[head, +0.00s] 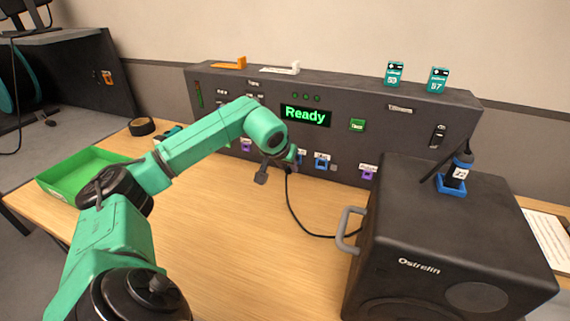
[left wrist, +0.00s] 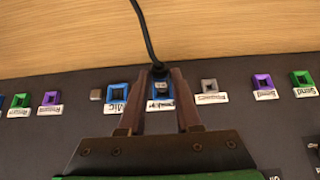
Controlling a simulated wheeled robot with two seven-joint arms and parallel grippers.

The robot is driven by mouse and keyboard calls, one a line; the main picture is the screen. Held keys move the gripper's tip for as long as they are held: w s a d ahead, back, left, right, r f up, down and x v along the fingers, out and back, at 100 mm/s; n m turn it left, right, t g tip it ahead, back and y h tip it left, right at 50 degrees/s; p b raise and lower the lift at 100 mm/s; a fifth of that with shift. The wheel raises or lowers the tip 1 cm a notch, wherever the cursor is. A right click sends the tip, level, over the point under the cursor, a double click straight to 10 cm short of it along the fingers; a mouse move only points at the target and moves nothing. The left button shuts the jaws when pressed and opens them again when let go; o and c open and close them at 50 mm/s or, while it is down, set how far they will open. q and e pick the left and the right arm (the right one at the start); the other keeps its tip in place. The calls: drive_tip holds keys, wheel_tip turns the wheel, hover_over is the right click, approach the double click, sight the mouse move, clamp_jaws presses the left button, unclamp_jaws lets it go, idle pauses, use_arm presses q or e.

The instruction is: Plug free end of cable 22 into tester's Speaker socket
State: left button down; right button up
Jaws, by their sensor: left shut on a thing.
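The tester (head: 420,125) is a long dark panel with a lit "Ready" display. My left gripper (head: 276,166) is low in front of its socket row, shut on the dark plug at the free end of cable 22 (head: 291,205). In the left wrist view, the plug (left wrist: 158,70) sits between the fingertips (left wrist: 158,78), right at the blue Speaker socket (left wrist: 161,92). I cannot tell whether it is seated inside. The cable (left wrist: 145,30) runs away from it, and its other end, labelled 22 (head: 460,173), stands in a blue socket on the speaker box. My right gripper is not in view.
The black speaker box (head: 455,240) fills the right front. A green tray (head: 75,168) lies at left. The wooden tabletop (head: 240,245) is mostly clear.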

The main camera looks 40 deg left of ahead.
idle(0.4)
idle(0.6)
use_arm(q)
drive_tip(key=shift+w+a+p, duration=0.2)
drive_tip(key=shift+w+p, duration=0.2)
drive_tip(key=shift+p, duration=0.35)
drive_tip(key=shift+w+r+p, duration=0.1)
drive_tip(key=shift+w+p, duration=0.1)
drive_tip(key=shift+p, duration=0.1)
drive_tip(key=shift+w, duration=0.1)
drive_tip(key=shift+w+a, duration=0.1)
